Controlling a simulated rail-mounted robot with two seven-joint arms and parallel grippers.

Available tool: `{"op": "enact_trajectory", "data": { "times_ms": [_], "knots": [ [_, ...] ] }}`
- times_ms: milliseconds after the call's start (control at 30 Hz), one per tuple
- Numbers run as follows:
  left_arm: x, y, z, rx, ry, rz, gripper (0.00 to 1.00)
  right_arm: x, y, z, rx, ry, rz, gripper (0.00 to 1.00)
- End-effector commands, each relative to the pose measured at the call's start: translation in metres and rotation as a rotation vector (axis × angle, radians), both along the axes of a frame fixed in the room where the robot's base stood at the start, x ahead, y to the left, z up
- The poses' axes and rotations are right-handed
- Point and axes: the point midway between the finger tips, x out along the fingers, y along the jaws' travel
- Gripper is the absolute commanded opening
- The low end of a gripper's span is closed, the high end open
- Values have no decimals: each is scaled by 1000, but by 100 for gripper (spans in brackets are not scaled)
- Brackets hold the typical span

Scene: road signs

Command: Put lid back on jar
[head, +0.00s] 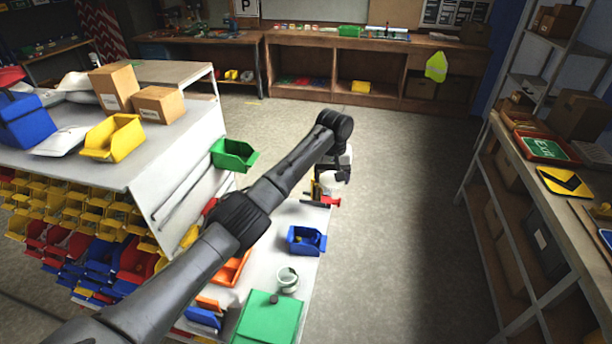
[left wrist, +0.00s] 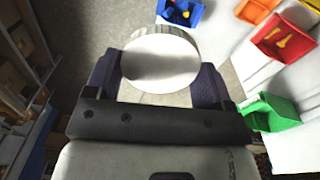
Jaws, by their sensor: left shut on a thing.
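My left gripper (head: 334,177) is over the far end of the white workbench in the head view. It is shut on a white round lid (head: 328,186). In the left wrist view the lid (left wrist: 160,66) sits between my two dark fingers, its flat face towards the camera and its ribbed rim showing. An open jar (head: 287,281) stands upright on the bench nearer to me, behind a green box, well apart from the lid. My right gripper is not in view.
A green box (head: 268,318) stands close to the jar. A blue bin (head: 306,241) lies between the jar and my left gripper. Orange bins (head: 233,268) are left of the jar. A shelf (head: 540,190) with signs stands at right, across open floor.

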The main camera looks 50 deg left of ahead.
Motion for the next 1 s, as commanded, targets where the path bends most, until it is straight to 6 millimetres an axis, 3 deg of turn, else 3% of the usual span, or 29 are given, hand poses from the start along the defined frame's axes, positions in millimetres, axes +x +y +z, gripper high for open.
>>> {"op": "enact_trajectory", "data": {
  "times_ms": [133, 267, 400, 500, 667, 767, 867, 933, 1000],
  "knots": [
    [2, -47, 38, -4, -4, 140, 54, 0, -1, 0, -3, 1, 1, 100],
    [-5, -97, 80, -5, 2, 172, 54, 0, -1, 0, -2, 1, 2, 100],
    [-25, -158, 120, 6, 5, 13, 54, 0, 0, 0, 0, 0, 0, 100],
    [-47, -196, 128, 15, 6, -161, 54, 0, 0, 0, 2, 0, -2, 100],
    [-84, -230, 115, 27, 5, -369, 54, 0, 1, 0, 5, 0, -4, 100],
    [-111, -240, 94, 33, 6, -476, 54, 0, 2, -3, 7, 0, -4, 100],
    [-141, -241, 56, 34, 13, -568, 54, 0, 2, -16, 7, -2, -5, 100],
    [-161, -239, 17, 29, 20, -620, 54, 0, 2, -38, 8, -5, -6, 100],
    [-171, -238, -6, 24, 22, -644, 54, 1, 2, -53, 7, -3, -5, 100]
  ]
}}
